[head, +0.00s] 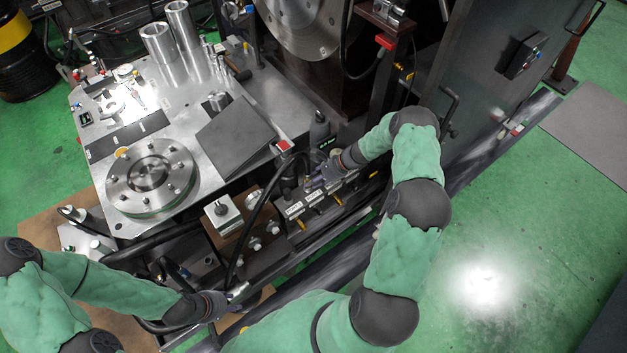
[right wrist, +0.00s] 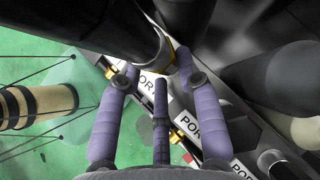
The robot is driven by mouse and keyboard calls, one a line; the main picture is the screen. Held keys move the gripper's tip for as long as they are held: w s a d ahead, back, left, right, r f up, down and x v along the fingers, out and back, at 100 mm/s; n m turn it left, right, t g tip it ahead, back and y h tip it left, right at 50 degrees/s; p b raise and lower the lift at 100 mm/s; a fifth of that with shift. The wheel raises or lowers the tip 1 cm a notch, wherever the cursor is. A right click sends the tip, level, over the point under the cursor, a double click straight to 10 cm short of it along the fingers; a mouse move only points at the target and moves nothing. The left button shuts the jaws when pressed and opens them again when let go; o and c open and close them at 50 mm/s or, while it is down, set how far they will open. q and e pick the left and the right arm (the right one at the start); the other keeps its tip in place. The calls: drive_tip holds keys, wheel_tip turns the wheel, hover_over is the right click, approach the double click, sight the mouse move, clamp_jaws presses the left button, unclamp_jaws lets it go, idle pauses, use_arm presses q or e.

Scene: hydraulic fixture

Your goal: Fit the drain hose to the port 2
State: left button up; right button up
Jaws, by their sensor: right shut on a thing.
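The drain hose looks to be the thick black hose (right wrist: 110,25), whose silver collar and brass-coloured tip are between my right fingertips in the right wrist view. My right gripper (right wrist: 157,68) is shut on it, above the port strip.
A black hose (head: 250,222) arcs beside the port block towards my left gripper. A steel bench (head: 200,115) with a round flange (head: 152,175) stands at the left. A dark cabinet (head: 480,75) stands at the right. The green floor at the lower right is clear.

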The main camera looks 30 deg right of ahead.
drive_tip(key=shift+s+a+f+b, duration=0.1)
drive_tip(key=shift+f+b, duration=0.25)
drive_tip(key=shift+f, duration=0.1)
idle(0.7)
drive_tip(key=o, duration=1.2)
drive_tip(key=shift+c, duration=0.2)
drive_tip(key=shift+o, duration=0.4)
drive_tip(key=shift+f, duration=0.1)
drive_tip(key=v, duration=1.2)
